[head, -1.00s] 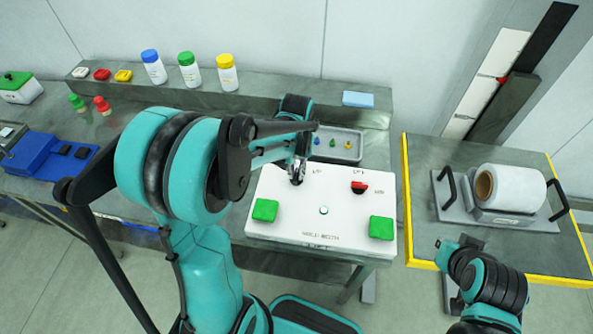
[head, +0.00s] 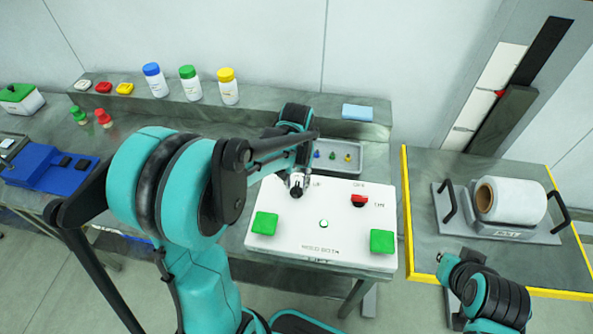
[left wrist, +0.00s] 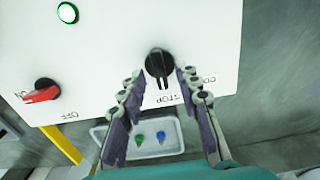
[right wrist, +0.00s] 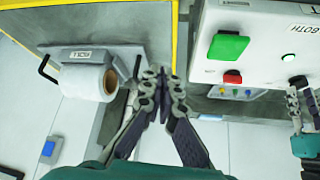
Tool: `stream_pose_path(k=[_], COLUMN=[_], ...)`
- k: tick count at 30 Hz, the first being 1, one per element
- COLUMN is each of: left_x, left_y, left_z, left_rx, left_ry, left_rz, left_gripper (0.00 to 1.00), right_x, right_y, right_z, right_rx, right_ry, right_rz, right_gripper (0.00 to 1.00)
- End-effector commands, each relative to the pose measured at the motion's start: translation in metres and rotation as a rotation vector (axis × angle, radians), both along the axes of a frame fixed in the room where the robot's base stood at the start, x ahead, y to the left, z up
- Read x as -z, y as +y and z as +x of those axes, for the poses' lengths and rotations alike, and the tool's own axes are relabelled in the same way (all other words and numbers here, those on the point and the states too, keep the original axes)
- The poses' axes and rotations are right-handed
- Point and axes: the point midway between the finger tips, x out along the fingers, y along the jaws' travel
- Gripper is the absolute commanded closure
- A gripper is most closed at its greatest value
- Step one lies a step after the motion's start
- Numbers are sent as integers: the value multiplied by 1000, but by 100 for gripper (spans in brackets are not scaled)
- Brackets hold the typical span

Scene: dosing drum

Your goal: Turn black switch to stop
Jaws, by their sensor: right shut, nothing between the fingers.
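The black switch (left wrist: 160,65) is a round knob on the white panel (head: 320,218), and its ridge runs up and down in the left wrist view. The end of the ridge lies near the STOP lettering (left wrist: 167,98). My left gripper (left wrist: 160,78) is open, with one finger on each side of the knob's lower part; I cannot tell whether either touches it. In the head view the switch (head: 296,192) is partly hidden by this gripper. My right gripper (right wrist: 165,75) is shut and empty, away from the panel.
The panel also bears a red switch (head: 359,200), green buttons (head: 265,223) (head: 383,241) and a small lit green button (head: 323,223). A grey tray (head: 373,152) with small coloured parts lies behind it. A roll on a stand (head: 511,199) is to the right.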

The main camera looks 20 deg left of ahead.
Motion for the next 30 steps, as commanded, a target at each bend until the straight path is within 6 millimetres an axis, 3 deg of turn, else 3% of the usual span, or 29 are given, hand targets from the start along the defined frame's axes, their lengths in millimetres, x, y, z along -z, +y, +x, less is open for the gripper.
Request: stream_pose_path(k=[9, 15, 30], left_x=[-68, -98, -107], left_y=[0, 0, 0], left_z=[-1, 0, 0], left_rx=[0, 0, 0], left_ry=[0, 0, 0], left_rz=[0, 0, 0], left_gripper=[67, 67, 67], right_x=[0, 0, 0], right_y=[0, 0, 0], right_z=[0, 0, 0], right_rx=[0, 0, 0], right_ry=[0, 0, 0], right_rz=[0, 0, 0], right_gripper=[100, 100, 100])
